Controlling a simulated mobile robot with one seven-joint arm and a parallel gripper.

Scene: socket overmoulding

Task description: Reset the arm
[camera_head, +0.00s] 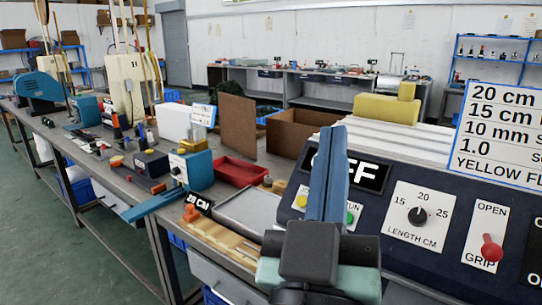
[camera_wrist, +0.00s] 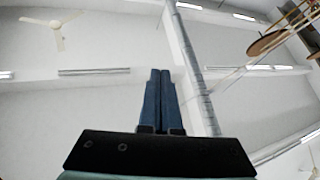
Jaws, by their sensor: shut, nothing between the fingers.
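My gripper (camera_head: 333,140) stands in the lower middle of the head view, its long blue fingers together and pointing up. Nothing is between them. In the wrist view my gripper (camera_wrist: 160,76) is also shut, with the ceiling behind it. In the head view the fingers overlap the dark machine panel (camera_head: 385,262) and hide part of its OFF display (camera_head: 362,172). I cannot tell how far the gripper is from the panel.
The panel carries a length dial (camera_head: 420,215) and a red grip lever (camera_head: 490,248). A red tray (camera_head: 240,171), an open cardboard box (camera_head: 292,132) and a blue device (camera_head: 191,168) stand on the bench at left. A ceiling fan (camera_wrist: 54,28) shows in the wrist view. The floor at lower left is clear.

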